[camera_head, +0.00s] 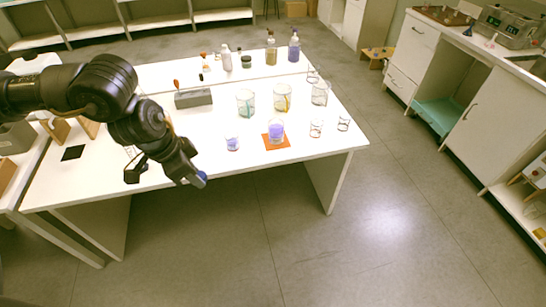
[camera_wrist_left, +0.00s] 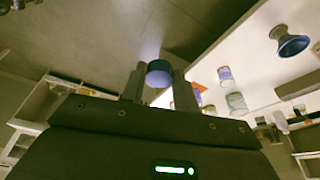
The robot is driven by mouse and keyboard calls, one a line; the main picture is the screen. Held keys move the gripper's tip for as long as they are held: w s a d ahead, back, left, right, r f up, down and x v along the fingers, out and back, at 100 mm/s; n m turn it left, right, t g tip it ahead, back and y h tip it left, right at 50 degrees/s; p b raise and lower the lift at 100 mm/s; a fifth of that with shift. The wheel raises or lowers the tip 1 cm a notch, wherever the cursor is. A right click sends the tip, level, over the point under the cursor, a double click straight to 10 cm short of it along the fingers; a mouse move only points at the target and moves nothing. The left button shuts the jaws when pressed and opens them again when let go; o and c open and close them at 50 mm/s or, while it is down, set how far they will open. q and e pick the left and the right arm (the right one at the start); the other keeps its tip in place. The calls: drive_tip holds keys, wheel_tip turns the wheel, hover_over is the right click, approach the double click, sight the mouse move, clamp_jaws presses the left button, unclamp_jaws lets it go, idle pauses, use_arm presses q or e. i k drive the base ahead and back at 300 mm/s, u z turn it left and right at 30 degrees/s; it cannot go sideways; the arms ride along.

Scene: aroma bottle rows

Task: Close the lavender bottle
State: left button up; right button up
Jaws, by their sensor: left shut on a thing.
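My left gripper (camera_head: 192,176) is shut on a small blue cap (camera_head: 203,178), beyond the table's front edge. In the left wrist view the blue cap (camera_wrist_left: 159,72) sits between the two fingertips. A small glass bottle of purple liquid (camera_head: 232,144), which looks like the lavender bottle, stands uncapped near the front of the table, right of and behind the gripper. A glass beaker of purple liquid (camera_head: 277,130) stands on an orange mat (camera_head: 273,145). My right gripper is out of view.
Two small empty glasses (camera_head: 316,128) stand right of the mat. Several larger beakers (camera_head: 245,103) stand behind it. A grey block (camera_head: 193,99) and tall bottles (camera_head: 294,50) are farther back. The white table's (camera_head: 325,150) front right corner is clear.

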sight(275, 125)
drive_tip(key=k, duration=0.4)
drive_tip(key=u, duration=0.55)
drive_tip(key=i, duration=0.7)
drive_tip(key=u, duration=0.5)
drive_tip(key=i, duration=0.7)
drive_tip(key=z, duration=0.9)
drive_tip(key=i, duration=0.7)
drive_tip(key=z, duration=0.7)
